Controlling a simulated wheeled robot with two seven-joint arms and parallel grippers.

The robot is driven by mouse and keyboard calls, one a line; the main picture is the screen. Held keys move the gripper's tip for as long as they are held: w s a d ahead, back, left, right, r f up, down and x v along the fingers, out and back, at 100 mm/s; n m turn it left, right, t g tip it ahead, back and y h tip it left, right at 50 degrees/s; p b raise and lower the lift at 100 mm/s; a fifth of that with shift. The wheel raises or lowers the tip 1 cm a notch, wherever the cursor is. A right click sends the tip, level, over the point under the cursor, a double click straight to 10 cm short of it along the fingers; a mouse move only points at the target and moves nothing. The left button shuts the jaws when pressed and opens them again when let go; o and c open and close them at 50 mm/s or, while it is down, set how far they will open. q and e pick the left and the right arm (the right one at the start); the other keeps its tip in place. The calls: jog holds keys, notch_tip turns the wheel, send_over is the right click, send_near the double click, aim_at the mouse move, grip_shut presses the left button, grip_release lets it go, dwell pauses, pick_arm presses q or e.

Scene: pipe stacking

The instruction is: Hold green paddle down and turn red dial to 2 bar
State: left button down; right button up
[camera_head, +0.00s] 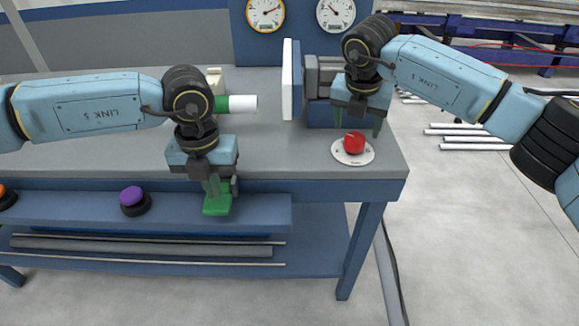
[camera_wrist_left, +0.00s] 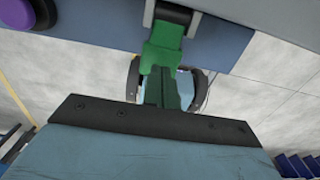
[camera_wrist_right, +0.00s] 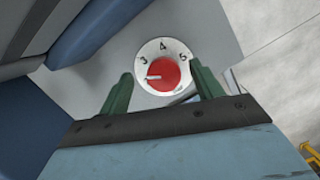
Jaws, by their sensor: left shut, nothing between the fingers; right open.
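The green paddle (camera_head: 217,206) sticks out from the front ledge of the bench. My left gripper (camera_head: 212,187) is shut and empty, pointing down at the paddle. In the left wrist view its fingertips (camera_wrist_left: 163,80) overlap the paddle (camera_wrist_left: 165,50); I cannot tell whether they press on it. The red dial (camera_head: 354,143) sits on a round white scale plate on the bench top. My right gripper (camera_head: 358,126) is open, just above and behind the dial.
Two gauges (camera_head: 265,12) (camera_head: 336,13) hang on the blue back panel; their readings are too small to tell. A white-ended green pipe (camera_head: 240,103) points at a white plate (camera_head: 290,80). A purple button (camera_head: 132,196) sits on the ledge left of the paddle.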

aim_at(355, 137)
jog(key=shift+m, duration=0.6)
jog(key=shift+f, duration=0.1)
jog(key=shift+s+f, duration=0.15)
jog(key=shift+f, duration=0.7)
jog(key=shift+s+f, duration=0.1)
jog(key=shift+f, duration=0.75)
jog(key=c, duration=0.9)
